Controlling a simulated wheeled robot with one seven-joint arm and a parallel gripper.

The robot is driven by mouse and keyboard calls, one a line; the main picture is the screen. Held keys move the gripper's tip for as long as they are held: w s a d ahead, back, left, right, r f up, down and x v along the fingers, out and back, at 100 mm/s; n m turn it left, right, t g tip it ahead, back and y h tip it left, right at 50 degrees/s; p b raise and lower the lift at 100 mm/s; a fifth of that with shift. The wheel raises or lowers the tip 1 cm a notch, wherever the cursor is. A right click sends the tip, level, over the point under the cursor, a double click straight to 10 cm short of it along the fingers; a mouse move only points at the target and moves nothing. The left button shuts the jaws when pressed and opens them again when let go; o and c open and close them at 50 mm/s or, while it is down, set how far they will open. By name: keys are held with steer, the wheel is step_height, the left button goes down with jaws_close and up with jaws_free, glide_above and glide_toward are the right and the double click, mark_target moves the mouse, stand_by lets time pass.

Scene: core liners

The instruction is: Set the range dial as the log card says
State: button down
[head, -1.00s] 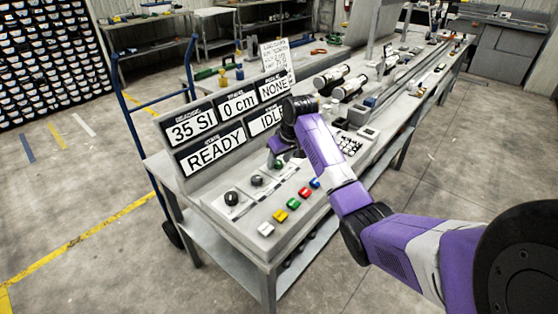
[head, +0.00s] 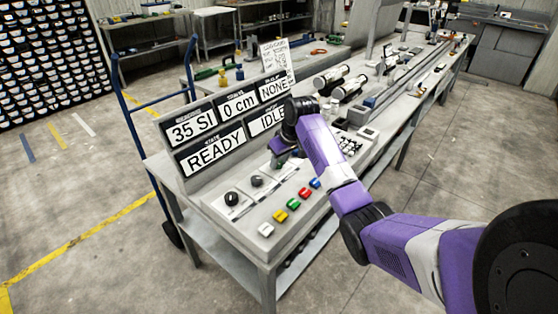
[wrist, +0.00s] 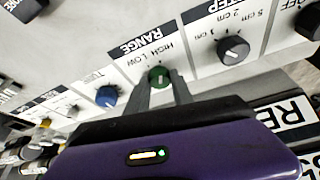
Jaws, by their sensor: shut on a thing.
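The range dial (wrist: 158,76) is a small green knob under a black RANGE label, with the words HIGH and LOW printed beside it. My gripper (wrist: 161,88) has one finger on each side of this knob and is shut on it. Which of the two words its pointer faces I cannot tell. In the head view my gripper (head: 281,150) is down at the sloped console panel, and my arm hides the dial. A white card with handwriting (head: 277,60), likely the log card, stands behind the displays; its words are too small to read.
A black STEP dial (wrist: 233,50) and a blue TUBE-side knob (wrist: 107,96) flank the range dial. Display boards (head: 212,148) read 35 SI, 0 cm, NONE, READY and IDLE. Coloured buttons (head: 293,203) line the panel front. A blue hand truck (head: 128,110) stands left.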

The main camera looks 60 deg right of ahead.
steer(key=n+y+p, duration=0.1)
steer(key=n, duration=0.2)
steer(key=shift+d, duration=0.1)
steer(key=n+y, duration=0.1)
steer(key=n, duration=0.1)
steer(key=shift+d+n+t, duration=0.1)
steer(key=shift+n+t, duration=0.2)
steer(key=shift+n, duration=0.1)
steer(key=n+y+b, duration=0.2)
steer(key=n+b, duration=0.1)
steer(key=n, duration=0.2)
steer(key=shift+d, duration=0.1)
steer(key=shift+n, duration=0.3)
steer(key=c, duration=1.1)
jaws_free()
